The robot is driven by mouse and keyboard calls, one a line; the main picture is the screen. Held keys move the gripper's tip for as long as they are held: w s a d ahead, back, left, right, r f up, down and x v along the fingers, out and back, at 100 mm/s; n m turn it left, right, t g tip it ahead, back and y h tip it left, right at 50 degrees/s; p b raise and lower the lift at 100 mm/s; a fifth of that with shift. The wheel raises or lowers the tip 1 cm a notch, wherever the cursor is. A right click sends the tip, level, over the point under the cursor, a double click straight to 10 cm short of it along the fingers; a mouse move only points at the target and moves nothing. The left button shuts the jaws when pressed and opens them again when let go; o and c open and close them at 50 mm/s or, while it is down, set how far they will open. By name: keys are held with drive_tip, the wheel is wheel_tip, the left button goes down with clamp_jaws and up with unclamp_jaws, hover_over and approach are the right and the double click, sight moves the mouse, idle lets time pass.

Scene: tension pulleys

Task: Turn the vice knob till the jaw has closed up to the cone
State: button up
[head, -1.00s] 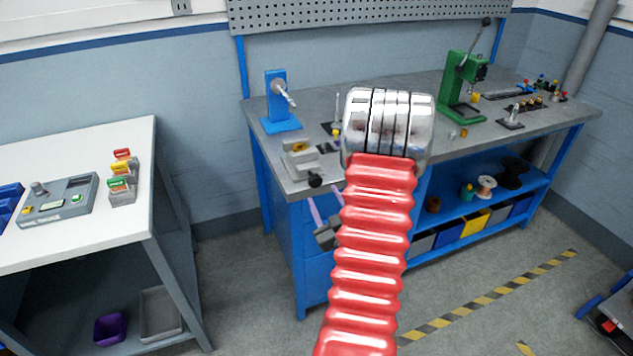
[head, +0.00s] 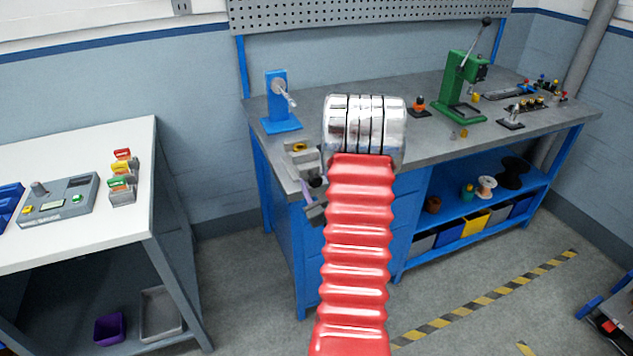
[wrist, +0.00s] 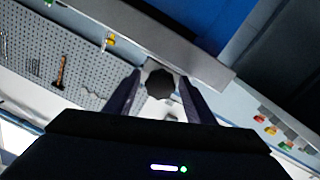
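The grey vice (head: 303,161) stands at the front left corner of the workbench in the head view. A small yellow piece, perhaps the cone (head: 299,147), sits at its top; the gap to the jaw is too small to judge. The vice's black knob (head: 317,182) faces the front, partly covered by my gripper (head: 311,190). In the wrist view the knob (wrist: 160,84) lies between the two dark purple fingers of my gripper (wrist: 160,78). The fingers stand apart on either side of it, with a narrow gap showing. My red arm hides the bench right of the vice.
A blue stand (head: 280,103) is behind the vice. A green press (head: 460,90) and small parts are further right on the workbench (head: 420,145). A white table (head: 90,180) with a grey control box (head: 62,199) is at left. The floor between them is clear.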

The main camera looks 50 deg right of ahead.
drive_tip(key=c, duration=0.9)
drive_tip(key=shift+d, duration=0.2)
drive_tip(key=shift+c, duration=0.2)
drive_tip(key=shift+a, duration=0.1)
drive_tip(key=shift+m, duration=0.3)
drive_tip(key=m, duration=0.3)
drive_tip(key=shift+r+m, duration=0.1)
drive_tip(key=shift+m, duration=0.3)
drive_tip(key=shift+s+d+m+y, duration=0.1)
drive_tip(key=shift+m+y, duration=0.05)
drive_tip(key=shift+m, duration=1.05)
drive_tip(key=shift+s+d+m+y, duration=0.1)
drive_tip(key=shift+m+y, duration=0.05)
drive_tip(key=shift+m, duration=1.05)
